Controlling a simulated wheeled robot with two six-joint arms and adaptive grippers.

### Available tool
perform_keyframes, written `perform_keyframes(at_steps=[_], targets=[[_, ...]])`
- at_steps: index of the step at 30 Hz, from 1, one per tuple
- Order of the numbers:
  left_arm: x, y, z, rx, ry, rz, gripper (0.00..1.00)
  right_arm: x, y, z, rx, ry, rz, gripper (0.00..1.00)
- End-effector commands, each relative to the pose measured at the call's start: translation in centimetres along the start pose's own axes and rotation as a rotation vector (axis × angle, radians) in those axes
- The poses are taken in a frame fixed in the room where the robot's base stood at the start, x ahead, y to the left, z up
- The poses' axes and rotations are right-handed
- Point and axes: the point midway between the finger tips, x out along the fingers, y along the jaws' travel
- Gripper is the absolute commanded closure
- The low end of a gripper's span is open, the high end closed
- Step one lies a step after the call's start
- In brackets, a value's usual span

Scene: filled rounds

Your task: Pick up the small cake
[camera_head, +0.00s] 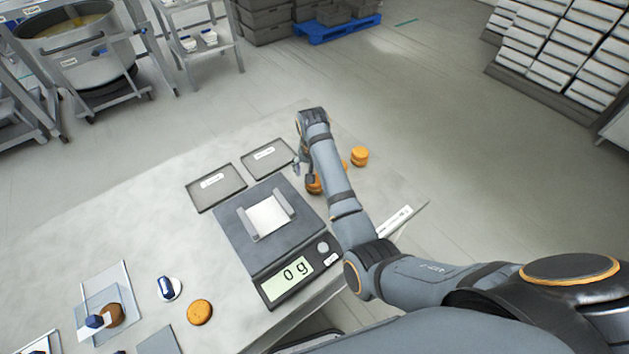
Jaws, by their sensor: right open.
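Several orange-brown round cakes are on the table (60,240). One round cake (314,185) is just below my right gripper, partly covered by my arm. Another cake (360,156) stands to the right of my arm, and a further one between them is mostly hidden behind the arm. A flat round cake (200,312) lies at the front left. I cannot tell for sure which is the small one. My right gripper (302,168) is open and points down beside the nearest cake; its fingers are partly hidden. My left gripper is not in view.
A scale (232,232) reading 0 g holds a metal plate. Two dark trays (203,201) (282,147) lie behind it. A blue-and-white item (168,288) and a brown round (112,315) by clear sheets are at left. The table's left middle is clear.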

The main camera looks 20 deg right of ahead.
Motion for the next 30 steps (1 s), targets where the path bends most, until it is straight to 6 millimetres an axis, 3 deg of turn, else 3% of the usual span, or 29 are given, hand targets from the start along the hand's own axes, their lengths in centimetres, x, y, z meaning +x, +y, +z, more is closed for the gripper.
perform_keyframes(at_steps=[2,4,10,13,19,26,30], targets=[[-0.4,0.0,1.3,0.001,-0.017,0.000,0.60,1.1,0.0,-0.1,-0.001,-0.001,0.001,0.16],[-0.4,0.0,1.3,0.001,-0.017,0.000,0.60,1.8,0.0,-0.1,-0.001,0.001,0.000,0.16],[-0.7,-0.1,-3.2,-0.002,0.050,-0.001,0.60,2.5,0.0,-0.2,-0.001,0.001,0.000,0.16],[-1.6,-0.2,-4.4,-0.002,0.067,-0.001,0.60,4.0,0.0,-0.4,-0.001,-0.001,0.002,0.16],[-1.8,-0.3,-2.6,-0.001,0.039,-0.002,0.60,6.9,0.0,-0.5,-0.001,0.001,0.000,0.16],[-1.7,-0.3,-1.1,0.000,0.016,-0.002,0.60,7.3,-0.1,-0.5,0.000,0.003,-0.002,0.16],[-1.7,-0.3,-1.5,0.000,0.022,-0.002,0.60,7.3,-0.1,-0.5,0.000,0.003,-0.002,0.32]])
